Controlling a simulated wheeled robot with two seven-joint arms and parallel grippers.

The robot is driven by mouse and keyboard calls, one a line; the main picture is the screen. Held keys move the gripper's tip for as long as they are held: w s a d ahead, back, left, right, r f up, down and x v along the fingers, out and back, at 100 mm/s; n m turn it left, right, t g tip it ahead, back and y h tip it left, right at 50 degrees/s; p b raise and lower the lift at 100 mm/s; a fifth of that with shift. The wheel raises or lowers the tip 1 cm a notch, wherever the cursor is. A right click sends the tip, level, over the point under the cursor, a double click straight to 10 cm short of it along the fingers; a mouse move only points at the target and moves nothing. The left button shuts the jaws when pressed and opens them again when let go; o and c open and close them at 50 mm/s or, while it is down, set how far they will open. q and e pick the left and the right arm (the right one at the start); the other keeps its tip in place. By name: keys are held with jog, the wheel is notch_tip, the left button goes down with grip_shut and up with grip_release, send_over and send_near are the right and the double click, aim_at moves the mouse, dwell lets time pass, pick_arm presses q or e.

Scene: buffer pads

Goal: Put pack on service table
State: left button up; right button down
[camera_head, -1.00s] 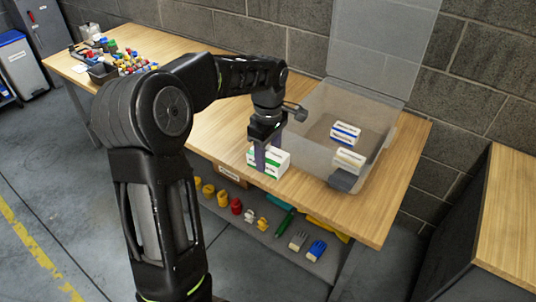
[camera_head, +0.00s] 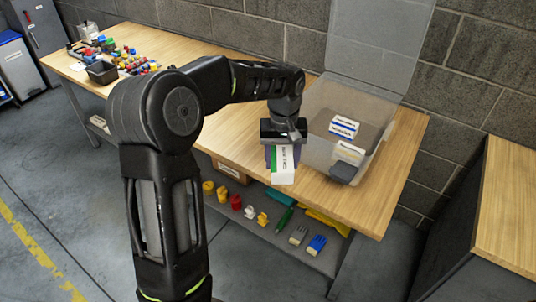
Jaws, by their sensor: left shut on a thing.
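A white and green pack (camera_head: 283,166) is held in my left gripper (camera_head: 282,153), which is shut on it from above. The pack is over the front part of the wooden table (camera_head: 228,130), left of the clear bin; whether it touches the table I cannot tell. The clear bin (camera_head: 317,155) stands on the table with its lid raised at the back. It holds a blue and white pack (camera_head: 344,127), a white and tan pack (camera_head: 349,151) and a dark grey item (camera_head: 343,172). My right gripper is not in view.
Several coloured small parts (camera_head: 130,62) and a dark tray (camera_head: 102,72) are on the table's far left. A lower shelf (camera_head: 275,236) holds gloves and coloured items. Another wooden table (camera_head: 508,215) stands at the right. A block wall (camera_head: 460,80) is behind.

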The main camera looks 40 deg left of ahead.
pick_arm(q)
jog(key=w+d+f+m+b, duration=0.1)
jog(key=d+f+m, duration=0.1)
jog(key=d, duration=0.4)
jog(key=d+f+m, duration=0.2)
jog(key=d+m, duration=0.3)
jog(key=d, duration=0.2)
jog(key=shift+w+b, duration=0.35)
jog(key=shift+w, duration=0.05)
